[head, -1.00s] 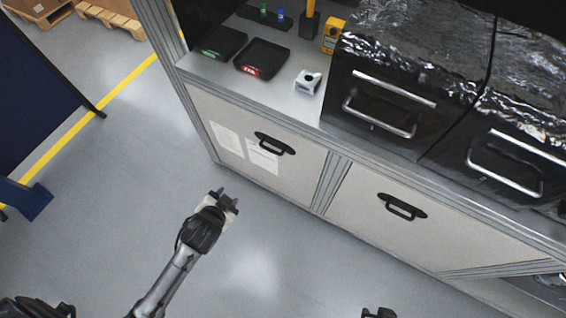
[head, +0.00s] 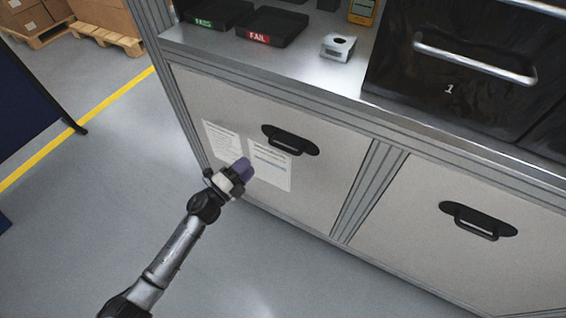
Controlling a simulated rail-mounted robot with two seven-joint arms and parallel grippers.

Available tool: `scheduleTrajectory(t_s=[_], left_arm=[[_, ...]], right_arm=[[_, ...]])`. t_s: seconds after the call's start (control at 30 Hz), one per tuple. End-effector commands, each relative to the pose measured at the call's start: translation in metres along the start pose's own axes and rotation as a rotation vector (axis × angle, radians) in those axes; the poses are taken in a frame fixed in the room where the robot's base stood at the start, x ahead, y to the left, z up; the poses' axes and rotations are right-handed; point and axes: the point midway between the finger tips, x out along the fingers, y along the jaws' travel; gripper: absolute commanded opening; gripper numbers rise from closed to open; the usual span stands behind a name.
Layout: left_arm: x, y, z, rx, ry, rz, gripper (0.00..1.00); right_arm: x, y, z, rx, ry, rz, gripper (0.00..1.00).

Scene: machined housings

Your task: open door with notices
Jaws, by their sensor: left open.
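The door with notices (head: 321,180) is the left cabinet door below the worktop and looks shut. Two white sheets, the left notice (head: 219,140) and the right notice (head: 271,168), are on it. Its black handle (head: 290,140) sits near the top, above the right notice. My left gripper (head: 243,170) is in front of the notices, below and left of the handle. It is open, with nothing seen between its fingers, and it covers part of the sheets. I cannot tell whether it touches the door. My right gripper is out of view.
A second door (head: 460,255) with a black handle (head: 479,219) is on the right, past a metal post (head: 368,190). The worktop holds a FAIL tray (head: 275,27), a PASS tray (head: 218,14), a machined housing (head: 338,46) and a black drawer unit (head: 440,85). The floor in front is clear.

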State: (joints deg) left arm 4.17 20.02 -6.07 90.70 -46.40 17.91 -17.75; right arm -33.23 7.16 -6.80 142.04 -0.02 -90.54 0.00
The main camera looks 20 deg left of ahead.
Motion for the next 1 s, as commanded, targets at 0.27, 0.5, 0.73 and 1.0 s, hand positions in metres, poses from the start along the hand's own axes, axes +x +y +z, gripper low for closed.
scheduleTrajectory(t_s=[0.27,0.5,0.73,1.0], left_arm=[[0.003,0.04,0.004,0.101,0.123,-0.003,0.41],[0.025,0.042,0.001,0.117,0.143,-0.005,0.41],[0.067,0.043,-0.005,0.114,0.142,-0.005,0.41],[0.111,0.044,-0.011,0.114,0.141,-0.004,0.41]], right_arm=[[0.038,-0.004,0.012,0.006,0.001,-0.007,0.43],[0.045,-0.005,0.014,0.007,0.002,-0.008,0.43],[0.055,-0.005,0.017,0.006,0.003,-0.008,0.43],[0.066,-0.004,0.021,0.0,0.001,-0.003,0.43]])
